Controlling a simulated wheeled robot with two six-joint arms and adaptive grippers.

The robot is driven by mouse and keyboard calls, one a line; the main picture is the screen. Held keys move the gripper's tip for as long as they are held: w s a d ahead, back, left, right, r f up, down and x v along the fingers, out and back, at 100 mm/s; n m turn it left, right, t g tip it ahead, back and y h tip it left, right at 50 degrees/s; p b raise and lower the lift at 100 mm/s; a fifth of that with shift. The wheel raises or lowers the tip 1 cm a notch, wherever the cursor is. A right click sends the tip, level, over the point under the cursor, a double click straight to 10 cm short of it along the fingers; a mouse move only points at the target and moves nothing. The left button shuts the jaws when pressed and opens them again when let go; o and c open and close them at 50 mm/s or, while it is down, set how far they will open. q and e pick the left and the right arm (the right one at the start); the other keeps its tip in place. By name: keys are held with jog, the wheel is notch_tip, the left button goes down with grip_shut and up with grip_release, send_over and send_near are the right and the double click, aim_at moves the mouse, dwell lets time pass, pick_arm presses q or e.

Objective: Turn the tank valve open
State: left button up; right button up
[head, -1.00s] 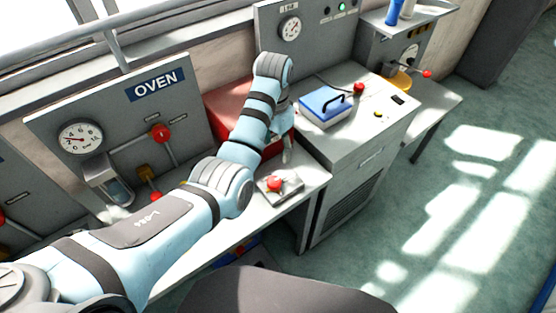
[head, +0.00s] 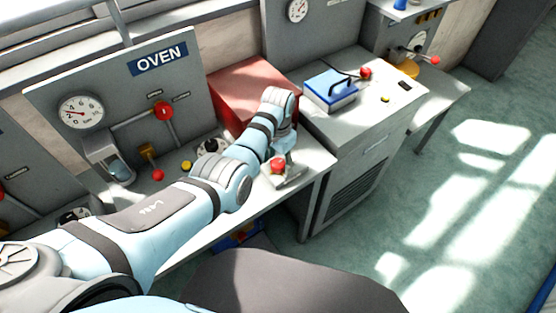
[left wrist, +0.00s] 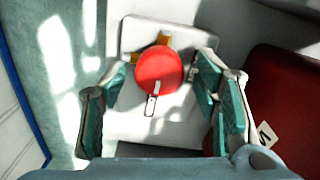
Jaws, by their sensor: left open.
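A red round knob (head: 278,165) stands on a small grey plate (head: 290,181) at the right end of the bench. It also shows in the left wrist view (left wrist: 159,68), on a pale plate (left wrist: 135,38). My left gripper (head: 286,160) points down at the knob, partly hidden by its own wrist in the head view. In the left wrist view the left gripper (left wrist: 160,98) is open, with its green-padded fingers on either side of the knob and gaps visible between. I see no label that marks this knob as the tank valve. My right gripper is out of view.
The oven panel (head: 205,75) behind has a gauge (head: 81,112) and red-handled levers (head: 164,111). A red box (head: 240,88) stands close behind my wrist. A blue-and-white box (head: 331,91) sits on the cabinet to the right. The floor at right is clear.

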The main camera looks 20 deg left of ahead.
pick_arm(q)
jog(key=shift+s+r, duration=0.15)
jog(key=shift+s, duration=0.1)
jog(key=c, duration=1.1)
jog(key=shift+c, duration=0.2)
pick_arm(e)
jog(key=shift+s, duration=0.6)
pick_arm(q)
jog(key=shift+n, duration=0.3)
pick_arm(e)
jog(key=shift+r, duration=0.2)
pick_arm(q)
jog(key=shift+n+p, duration=0.75)
jog(key=shift+n, duration=0.45)
jog(key=n+p, duration=0.1)
jog(key=n, duration=0.3)
jog(key=shift+w+n, duration=0.1)
jog(key=shift+n, duration=0.2)
jog(key=n, duration=0.5)
jog(key=shift+p, duration=0.3)
jog(key=n, duration=0.5)
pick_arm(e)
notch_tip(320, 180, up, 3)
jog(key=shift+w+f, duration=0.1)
pick_arm(q)
jog(key=shift+n, duration=0.3)
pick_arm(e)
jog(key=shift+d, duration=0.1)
